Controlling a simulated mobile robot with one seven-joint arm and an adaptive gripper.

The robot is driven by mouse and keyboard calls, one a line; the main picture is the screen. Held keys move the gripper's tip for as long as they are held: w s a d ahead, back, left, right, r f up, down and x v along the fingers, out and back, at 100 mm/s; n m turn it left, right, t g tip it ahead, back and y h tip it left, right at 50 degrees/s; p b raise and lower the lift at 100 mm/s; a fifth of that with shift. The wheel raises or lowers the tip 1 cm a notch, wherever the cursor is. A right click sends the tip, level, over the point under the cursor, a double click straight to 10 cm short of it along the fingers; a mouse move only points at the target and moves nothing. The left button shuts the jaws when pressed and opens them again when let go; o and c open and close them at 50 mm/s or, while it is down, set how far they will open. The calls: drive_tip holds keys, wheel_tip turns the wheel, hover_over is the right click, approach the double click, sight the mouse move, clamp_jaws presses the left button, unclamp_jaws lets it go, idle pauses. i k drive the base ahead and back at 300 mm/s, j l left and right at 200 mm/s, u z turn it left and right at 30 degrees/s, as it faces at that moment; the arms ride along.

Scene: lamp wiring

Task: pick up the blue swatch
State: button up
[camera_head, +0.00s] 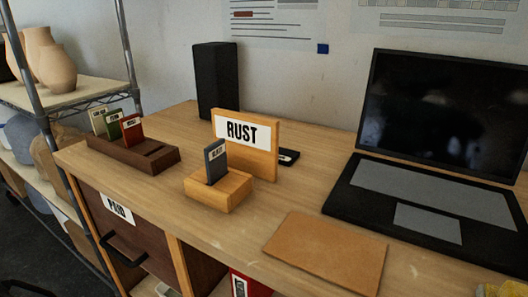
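The blue swatch (215,168) is a slate-blue card with a small white label whose text is too small to read surely. It stands upright in the slot of a light wooden block (219,193) on the desk; its lower end is hidden in the slot. A wooden sign (262,157) reading RUST stands just behind the block. My gripper does not show in this view.
A dark wooden rack (152,160) at left holds several swatches, including a green one (113,126) and a red one (132,127). A black speaker (216,80) stands behind. A brown folder (327,252) and an open laptop (420,190) lie to the right.

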sight(216, 158)
drive_tip(key=k+j+z, duration=0.55)
drive_tip(key=j, duration=0.25)
drive_tip(key=k+j+z, duration=0.15)
drive_tip(key=j+z, duration=0.25)
drive_tip(key=l, duration=0.1)
